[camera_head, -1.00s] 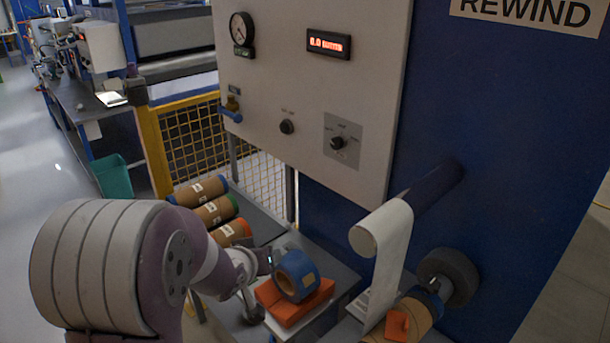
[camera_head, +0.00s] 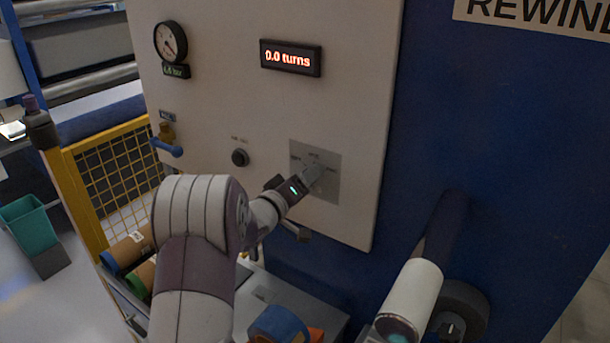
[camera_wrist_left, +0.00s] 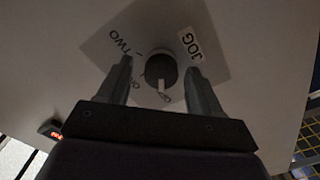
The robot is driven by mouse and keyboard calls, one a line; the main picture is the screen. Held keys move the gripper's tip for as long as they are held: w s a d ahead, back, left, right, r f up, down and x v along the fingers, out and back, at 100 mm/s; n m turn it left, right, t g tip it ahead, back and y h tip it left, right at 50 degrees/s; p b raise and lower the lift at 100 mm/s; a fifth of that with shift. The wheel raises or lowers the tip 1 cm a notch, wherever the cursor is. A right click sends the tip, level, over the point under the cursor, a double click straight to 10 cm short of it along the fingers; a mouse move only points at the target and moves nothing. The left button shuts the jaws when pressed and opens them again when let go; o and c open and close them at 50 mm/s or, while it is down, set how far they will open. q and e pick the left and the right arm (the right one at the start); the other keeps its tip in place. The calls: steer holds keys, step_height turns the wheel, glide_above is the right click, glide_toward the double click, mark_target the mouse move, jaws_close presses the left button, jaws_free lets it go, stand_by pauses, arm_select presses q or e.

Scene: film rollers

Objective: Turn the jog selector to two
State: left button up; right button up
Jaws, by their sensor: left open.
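The jog selector is a dark round knob (camera_wrist_left: 160,68) on a grey square plate (camera_wrist_left: 205,45) marked JOG and TWO in the left wrist view. Other markings beside the knob are partly hidden or hard to read. A pale mark shows on the knob's lower side, away from TWO. In the head view the plate (camera_head: 330,185) is on the white panel, and my gripper hides the knob. My left gripper (camera_head: 313,172) is open in front of the plate. In the wrist view its fingers (camera_wrist_left: 158,72) stand on either side of the knob; contact is unclear.
The panel (camera_head: 225,85) also carries a gauge (camera_head: 171,42), a display (camera_head: 291,57) reading 0.0 turns, a black button (camera_head: 240,157) and a blue-handled valve (camera_head: 166,143). A white roll (camera_head: 410,298) juts out at lower right. A yellow fence (camera_head: 75,205) stands left.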

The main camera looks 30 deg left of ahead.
arm_select(q)
steer(key=shift+w+a+f, duration=0.15)
steer(key=shift+w+a, duration=0.05)
steer(key=shift+w, duration=0.05)
steer(key=shift+s+d, duration=0.1)
steer(key=shift+c, duration=0.3)
steer(key=shift+s+d, duration=0.1)
steer(key=shift+s, duration=0.05)
steer(key=c, duration=1)
